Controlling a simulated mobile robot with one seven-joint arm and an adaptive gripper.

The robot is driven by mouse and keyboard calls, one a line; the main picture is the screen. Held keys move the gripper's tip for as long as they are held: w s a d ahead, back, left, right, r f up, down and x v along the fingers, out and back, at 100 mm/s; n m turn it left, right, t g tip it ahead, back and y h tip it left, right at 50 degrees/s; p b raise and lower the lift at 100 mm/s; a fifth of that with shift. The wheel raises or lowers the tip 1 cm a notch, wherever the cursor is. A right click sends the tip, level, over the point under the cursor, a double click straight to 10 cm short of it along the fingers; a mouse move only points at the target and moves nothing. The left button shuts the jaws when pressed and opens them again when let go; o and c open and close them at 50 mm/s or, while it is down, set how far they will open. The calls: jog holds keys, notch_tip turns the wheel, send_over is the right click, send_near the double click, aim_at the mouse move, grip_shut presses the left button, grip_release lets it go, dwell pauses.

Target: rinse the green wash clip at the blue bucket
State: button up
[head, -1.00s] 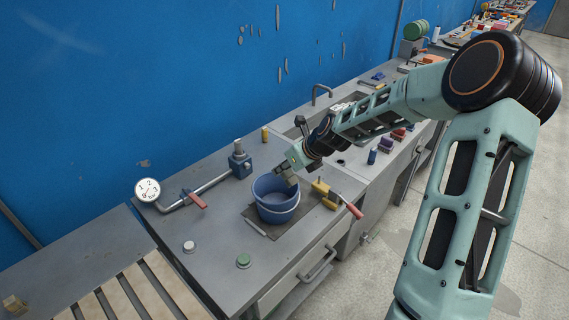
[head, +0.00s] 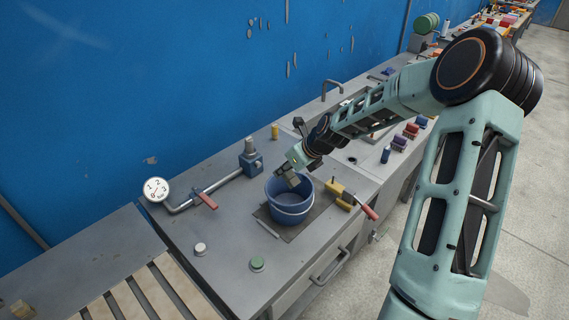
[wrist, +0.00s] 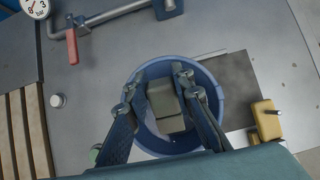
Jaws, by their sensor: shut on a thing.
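The blue bucket (head: 289,213) stands on a dark plate on the grey bench, and its round rim also shows in the wrist view (wrist: 152,149). My gripper (head: 290,179) points down at the bucket's mouth. In the wrist view my gripper (wrist: 166,88) is shut on a dull grey-green, block-like thing, which appears to be the green wash clip (wrist: 168,104). It lies within the bucket's rim as seen from above. I cannot tell how deep it is or whether it touches water.
A pipe with a gauge (head: 156,189) and red lever lies at left. White (head: 200,249) and green (head: 257,264) knobs sit in front. Coloured clips (head: 399,143) stand farther right.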

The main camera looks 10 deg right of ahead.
notch_tip(320, 180, down, 6)
jog(key=shift+r+b, duration=0.2)
jog(key=shift+b, duration=0.25)
jog(key=shift+o, duration=0.2)
jog(key=shift+f+b, duration=2.05)
jog(key=shift+f, duration=1.1)
jog(key=shift+r+p, duration=2.15)
jog(key=shift+r, duration=0.8)
jog(key=shift+c, duration=0.2)
jog(key=shift+r+p, duration=0.35)
jog(key=shift+r, duration=3.9)
